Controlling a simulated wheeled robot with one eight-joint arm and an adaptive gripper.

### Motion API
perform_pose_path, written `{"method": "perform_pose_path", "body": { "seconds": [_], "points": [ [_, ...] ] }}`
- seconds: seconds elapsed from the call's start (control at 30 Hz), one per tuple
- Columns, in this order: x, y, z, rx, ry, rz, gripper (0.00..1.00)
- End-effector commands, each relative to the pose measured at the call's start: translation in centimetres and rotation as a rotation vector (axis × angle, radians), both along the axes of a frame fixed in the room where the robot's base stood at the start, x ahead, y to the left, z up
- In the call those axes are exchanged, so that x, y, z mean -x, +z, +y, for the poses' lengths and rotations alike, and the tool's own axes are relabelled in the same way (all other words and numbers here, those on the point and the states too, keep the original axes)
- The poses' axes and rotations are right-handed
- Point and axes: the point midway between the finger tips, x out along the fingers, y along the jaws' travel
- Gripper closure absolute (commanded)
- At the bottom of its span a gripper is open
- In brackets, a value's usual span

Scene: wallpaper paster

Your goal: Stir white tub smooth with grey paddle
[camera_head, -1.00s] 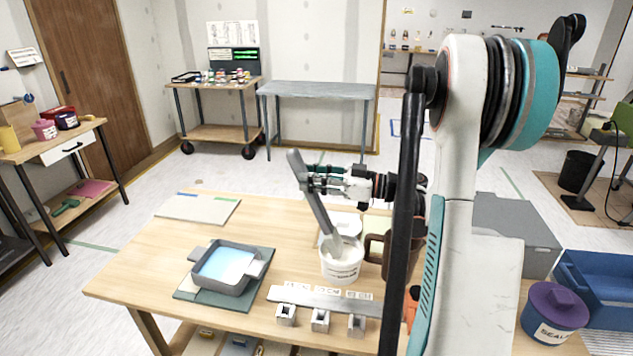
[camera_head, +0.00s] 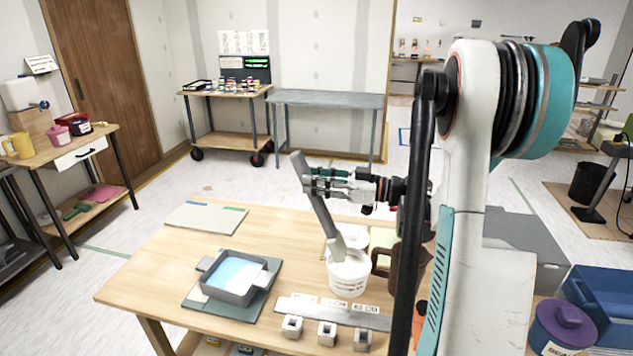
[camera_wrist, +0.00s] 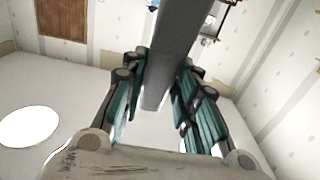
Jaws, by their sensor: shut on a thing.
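The white tub (camera_head: 349,274) stands on the wooden table with dark print on its side. The grey paddle (camera_head: 322,216) leans with its top to the left, and its lower end is inside the tub's mouth. My gripper (camera_head: 318,183) is shut on the paddle's handle, above and left of the tub. In the wrist view the paddle (camera_wrist: 165,60) runs between the two teal-padded fingers (camera_wrist: 158,95). The tub's contents are mostly hidden by the rim and the paddle.
A grey tray of pale blue liquid (camera_head: 234,277) sits on a dark mat left of the tub. A brown jug (camera_head: 391,268) stands close on the tub's right. A grey strip (camera_head: 335,312) and small metal blocks (camera_head: 327,333) lie in front. A flat board (camera_head: 206,217) lies at back left.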

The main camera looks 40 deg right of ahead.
Motion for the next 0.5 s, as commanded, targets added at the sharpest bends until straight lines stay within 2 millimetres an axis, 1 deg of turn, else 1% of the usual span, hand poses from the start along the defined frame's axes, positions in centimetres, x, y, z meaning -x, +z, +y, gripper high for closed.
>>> {"method": "perform_pose_path", "body": {
  "seconds": [0.5],
  "points": [
    [0.0, 4.5, 0.0, 0.000, 0.000, 0.000, 1.00]
  ]
}}
